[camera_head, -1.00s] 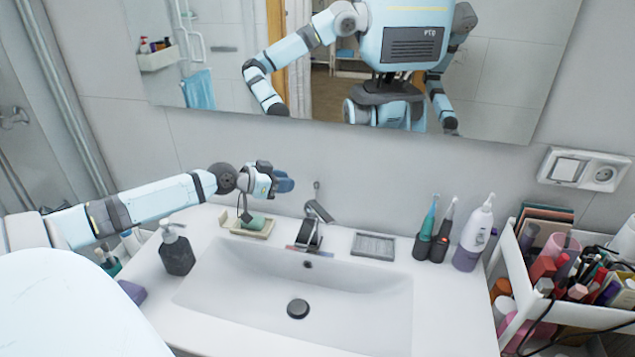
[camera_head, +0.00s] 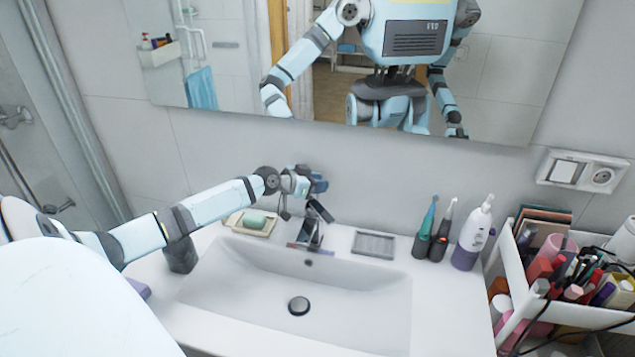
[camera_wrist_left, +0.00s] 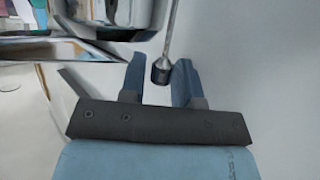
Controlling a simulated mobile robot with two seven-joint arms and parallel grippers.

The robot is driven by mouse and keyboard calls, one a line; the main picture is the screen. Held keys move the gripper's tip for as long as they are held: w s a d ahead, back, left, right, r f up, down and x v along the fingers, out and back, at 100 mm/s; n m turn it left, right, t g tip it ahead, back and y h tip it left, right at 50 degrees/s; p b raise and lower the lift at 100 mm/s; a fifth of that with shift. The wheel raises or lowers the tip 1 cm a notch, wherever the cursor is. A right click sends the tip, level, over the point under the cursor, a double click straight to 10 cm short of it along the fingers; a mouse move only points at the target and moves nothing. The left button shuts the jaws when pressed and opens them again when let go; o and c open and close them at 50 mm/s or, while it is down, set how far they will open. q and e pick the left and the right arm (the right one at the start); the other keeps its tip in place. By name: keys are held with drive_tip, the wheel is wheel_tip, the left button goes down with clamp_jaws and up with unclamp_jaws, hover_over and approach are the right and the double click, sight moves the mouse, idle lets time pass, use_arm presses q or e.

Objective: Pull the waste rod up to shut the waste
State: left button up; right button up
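The waste rod (camera_wrist_left: 168,40) is a thin metal rod with a dark knob (camera_wrist_left: 160,72), close to the chrome faucet in the left wrist view. In that view the knob lies between the two blue fingers of my left gripper (camera_wrist_left: 160,82). The fingers are apart, with a gap visible on the knob's left side. In the head view my left gripper (camera_head: 318,184) is behind and above the faucet (camera_head: 314,226) and hides the rod. The waste plug (camera_head: 298,306) is a dark disc in the basin floor; its exact height cannot be told. My right gripper is not directly in view.
The white basin (camera_head: 240,290) is empty. A soap dish (camera_head: 235,222) stands left of the faucet, a grey tray (camera_head: 374,244) to its right. Toothbrushes (camera_head: 428,222) and a pump bottle (camera_head: 474,236) stand farther right. The mirror (camera_head: 500,90) is above.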

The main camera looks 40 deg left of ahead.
use_arm(q)
clamp_jaws()
drive_tip(key=shift+r, duration=1.05)
unclamp_jaws()
drive_tip(key=b+v, duration=0.2)
drive_tip(key=v, duration=1.2)
